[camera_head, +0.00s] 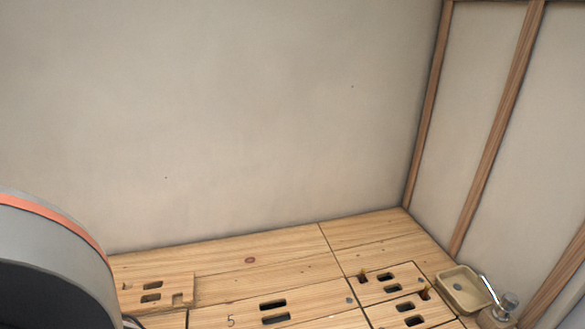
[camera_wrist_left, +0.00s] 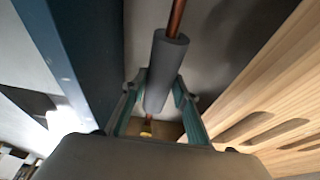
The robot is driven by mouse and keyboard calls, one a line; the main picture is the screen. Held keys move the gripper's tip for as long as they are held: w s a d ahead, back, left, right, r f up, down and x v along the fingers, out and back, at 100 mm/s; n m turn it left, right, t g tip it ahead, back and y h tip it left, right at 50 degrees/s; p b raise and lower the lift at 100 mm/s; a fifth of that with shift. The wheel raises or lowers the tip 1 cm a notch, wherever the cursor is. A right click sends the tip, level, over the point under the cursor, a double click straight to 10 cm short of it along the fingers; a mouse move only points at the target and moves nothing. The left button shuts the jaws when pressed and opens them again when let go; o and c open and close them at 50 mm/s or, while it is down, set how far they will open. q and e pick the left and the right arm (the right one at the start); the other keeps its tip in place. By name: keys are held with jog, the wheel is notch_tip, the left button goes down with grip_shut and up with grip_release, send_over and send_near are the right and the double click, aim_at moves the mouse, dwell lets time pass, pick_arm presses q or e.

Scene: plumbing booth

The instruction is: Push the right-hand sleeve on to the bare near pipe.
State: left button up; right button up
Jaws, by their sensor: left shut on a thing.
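In the left wrist view a dark grey foam sleeve (camera_wrist_left: 168,62) sits around a copper pipe (camera_wrist_left: 177,18). The bare pipe comes out of the sleeve's far end, and a short piece of copper shows at its near end. My left gripper (camera_wrist_left: 160,88) is shut on the sleeve, with one green-edged finger on each side of it. Whether this is the right-hand sleeve cannot be told. The head view shows neither sleeve nor pipe. My right gripper is in neither view.
A wooden bench top (camera_head: 285,245) with slotted blocks lies below a plain wall. A tan dish (camera_head: 463,288) stands at its right. In the left wrist view a slotted wooden surface (camera_wrist_left: 275,95) runs along the right and a dark blue panel (camera_wrist_left: 85,50) along the left.

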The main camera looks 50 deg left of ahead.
pick_arm(q)
jog(key=shift+f+b, duration=0.3)
jog(key=shift+f, duration=0.3)
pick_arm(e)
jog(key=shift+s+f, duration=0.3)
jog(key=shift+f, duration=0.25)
pick_arm(q)
jog(key=shift+f, duration=0.25)
jog(key=shift+w+r, duration=0.1)
jog(key=shift+f, duration=0.35)
jog(key=o, duration=0.8)
jog(key=shift+r, duration=0.15)
jog(key=shift+v, duration=3.9)
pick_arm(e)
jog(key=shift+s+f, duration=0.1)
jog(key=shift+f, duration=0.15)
